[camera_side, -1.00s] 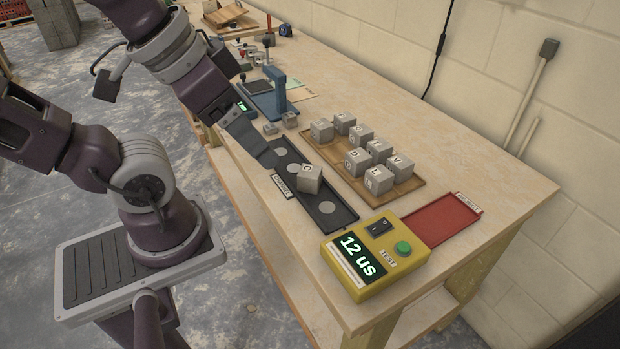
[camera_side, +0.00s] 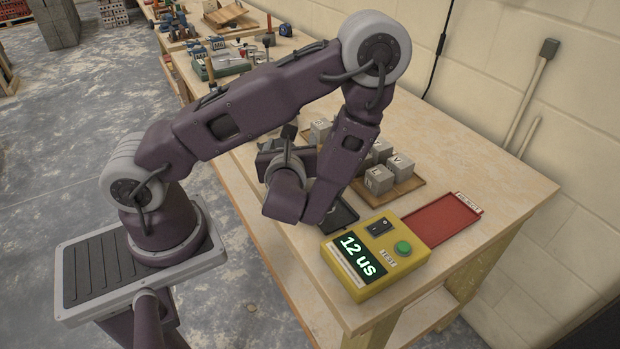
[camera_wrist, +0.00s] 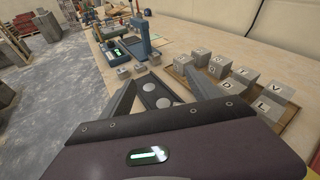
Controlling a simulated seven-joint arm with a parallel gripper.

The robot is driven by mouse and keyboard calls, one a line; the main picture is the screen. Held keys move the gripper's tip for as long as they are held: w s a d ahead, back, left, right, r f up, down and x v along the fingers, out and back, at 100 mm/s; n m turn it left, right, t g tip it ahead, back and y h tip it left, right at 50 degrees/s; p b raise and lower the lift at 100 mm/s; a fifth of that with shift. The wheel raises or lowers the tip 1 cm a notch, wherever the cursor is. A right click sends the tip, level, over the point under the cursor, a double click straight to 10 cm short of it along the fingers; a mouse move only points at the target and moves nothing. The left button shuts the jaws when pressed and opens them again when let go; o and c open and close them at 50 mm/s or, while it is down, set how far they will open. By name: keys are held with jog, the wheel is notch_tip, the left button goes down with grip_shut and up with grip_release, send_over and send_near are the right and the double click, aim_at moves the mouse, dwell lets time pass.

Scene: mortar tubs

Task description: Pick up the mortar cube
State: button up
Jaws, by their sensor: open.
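Several grey lettered mortar cubes (camera_side: 379,180) stand on a wooden board (camera_side: 412,187), partly behind my arm in the side view. They also show at the right of the wrist view, with letters such as V, D and L (camera_wrist: 266,108). A black tray (camera_side: 345,214) with pale discs lies beside the board. In the wrist view, part of the tray (camera_wrist: 155,94) shows between my fingers, with no cube visible on that part. My gripper (camera_wrist: 161,76) is open, its fingers spread and empty above the tray. My arm hides most of the tray in the side view.
A yellow tester (camera_side: 372,257) reading 12 us stands at the near end of the bench. A red tray (camera_side: 442,219) lies right of it. A blue-framed device (camera_wrist: 138,45) and small grey blocks (camera_wrist: 125,72) are beyond my gripper.

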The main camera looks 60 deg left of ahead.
jog(key=d+f+m+h, duration=0.1)
jog(key=f, duration=0.1)
jog(key=w+d+f+m+t+h, duration=0.1)
jog(key=f+m, duration=0.1)
jog(key=f, duration=0.1)
jog(key=w+d+f+m+h, duration=0.1)
jog(key=f, duration=0.1)
jog(key=shift+d+f+t, duration=0.15)
jog(key=shift+f+t, duration=0.25)
jog(key=x, duration=0.7)
jog(key=shift+s+d+f, duration=0.1)
jog(key=shift+s+f, duration=0.15)
jog(key=shift+f, duration=0.1)
grip_shut()
